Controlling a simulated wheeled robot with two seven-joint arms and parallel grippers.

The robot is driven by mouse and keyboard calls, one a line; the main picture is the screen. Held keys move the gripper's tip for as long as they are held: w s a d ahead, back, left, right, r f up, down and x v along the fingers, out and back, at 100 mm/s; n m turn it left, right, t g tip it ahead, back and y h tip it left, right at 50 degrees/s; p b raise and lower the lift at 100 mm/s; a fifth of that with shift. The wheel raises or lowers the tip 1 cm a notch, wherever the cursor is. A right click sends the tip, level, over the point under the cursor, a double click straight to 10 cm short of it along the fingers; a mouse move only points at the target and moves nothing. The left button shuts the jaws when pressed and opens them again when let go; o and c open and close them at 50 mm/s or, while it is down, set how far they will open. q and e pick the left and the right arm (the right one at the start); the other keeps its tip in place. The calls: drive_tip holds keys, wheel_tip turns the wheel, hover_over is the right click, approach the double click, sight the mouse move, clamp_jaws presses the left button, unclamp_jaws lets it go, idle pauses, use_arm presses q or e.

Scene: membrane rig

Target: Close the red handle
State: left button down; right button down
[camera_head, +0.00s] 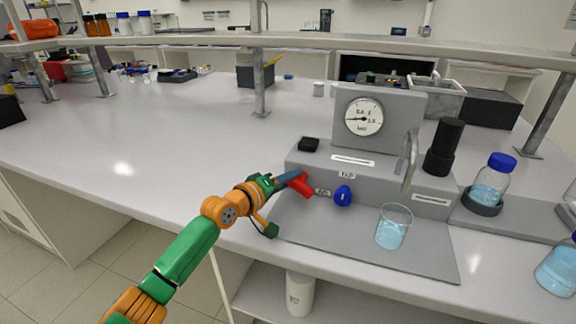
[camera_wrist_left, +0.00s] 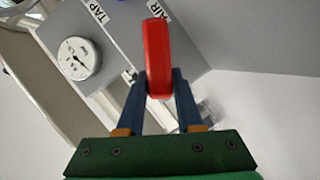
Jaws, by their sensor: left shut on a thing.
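The red handle (camera_head: 301,186) sits on the front of the grey rig (camera_head: 437,184), by the AIR label, and slants in the head view. In the left wrist view the red handle (camera_wrist_left: 157,58) stands between the fingertips. My left gripper (camera_head: 286,180) is shut on the red handle; its blue fingers (camera_wrist_left: 159,88) touch it from both sides. The valve body behind the handle is hidden. My right gripper is not in view.
A blue knob (camera_head: 343,195) is just right of the red handle. A beaker of blue liquid (camera_head: 392,228) stands on the rig's base plate. A gauge (camera_head: 364,117) and black cylinder (camera_head: 445,146) rise behind. A blue-capped bottle (camera_head: 490,185) stands right. The bench (camera_head: 150,150) at left is clear.

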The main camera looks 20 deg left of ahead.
use_arm(q)
drive_tip(key=m+y+p, duration=0.1)
drive_tip(key=p, duration=0.2)
drive_tip(key=r+m+p, duration=0.1)
drive_tip(key=m+p, duration=0.1)
drive_tip(key=d+m+g+y+p, duration=0.1)
drive_tip(key=p, duration=0.2)
drive_tip(key=shift+d+r+m+y+p, duration=0.1)
drive_tip(key=shift+r+m+y+p, duration=0.2)
drive_tip(key=shift+r+m+p, duration=0.1)
drive_tip(key=shift+d+f+m+y+p, duration=0.15)
drive_tip(key=shift+d+m+y+p, duration=0.15)
drive_tip(key=shift+m+y+p, duration=0.4)
drive_tip(key=shift+d+f+m+y+p, duration=0.1)
drive_tip(key=shift+d+m+y+p, duration=0.15)
drive_tip(key=shift+m, duration=0.25)
drive_tip(key=shift+m+y+p, duration=0.15)
drive_tip(key=shift+m+y, duration=0.2)
drive_tip(key=shift+m, duration=0.15)
drive_tip(key=c, duration=0.6)
unclamp_jaws()
drive_tip(key=shift+o, duration=0.2)
